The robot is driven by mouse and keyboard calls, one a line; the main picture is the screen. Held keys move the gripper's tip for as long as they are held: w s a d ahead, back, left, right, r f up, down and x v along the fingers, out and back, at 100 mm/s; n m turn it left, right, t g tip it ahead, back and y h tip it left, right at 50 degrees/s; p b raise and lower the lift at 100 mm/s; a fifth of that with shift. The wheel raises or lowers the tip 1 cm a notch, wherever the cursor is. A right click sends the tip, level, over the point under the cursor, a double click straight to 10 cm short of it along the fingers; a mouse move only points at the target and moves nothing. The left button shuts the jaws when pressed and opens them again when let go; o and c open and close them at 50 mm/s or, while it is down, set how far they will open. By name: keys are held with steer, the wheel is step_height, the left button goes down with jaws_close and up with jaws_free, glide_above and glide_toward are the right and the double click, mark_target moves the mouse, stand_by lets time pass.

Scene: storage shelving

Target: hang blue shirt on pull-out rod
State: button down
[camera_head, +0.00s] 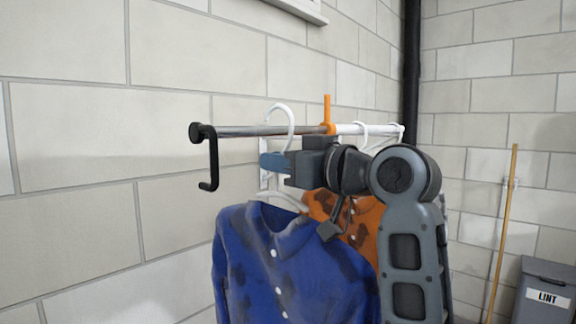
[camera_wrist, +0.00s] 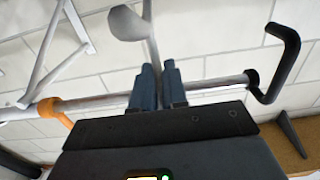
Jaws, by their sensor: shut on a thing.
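The blue shirt (camera_head: 262,250) hangs upright on a white hanger below my gripper (camera_head: 268,164) in the head view. My gripper's blue fingers are shut on the neck of the hanger (camera_head: 291,118). In the wrist view my gripper (camera_wrist: 157,72) holds the white hanger hook (camera_wrist: 128,22) at its tips. The pull-out rod (camera_head: 255,131) is a grey metal bar with a black hooked end (camera_head: 212,165). In the head view the hook arches above the rod and overlaps it; I cannot tell whether it rests on it. The rod also crosses behind the fingers in the wrist view (camera_wrist: 95,102).
An orange collar (camera_head: 328,116) with an upright pin sits on the rod. An orange shirt (camera_head: 360,225) hangs behind, on the white bar (camera_head: 365,129). The block wall (camera_head: 80,120) is close behind the rod. A broom (camera_head: 502,220) and a grey LINT bin (camera_head: 545,285) stand at right.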

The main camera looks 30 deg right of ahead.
steer(key=shift+b+x, duration=0.5)
steer(key=shift+x, duration=1.75)
steer(key=shift+f+b, duration=0.55)
steer(key=shift+f, duration=0.45)
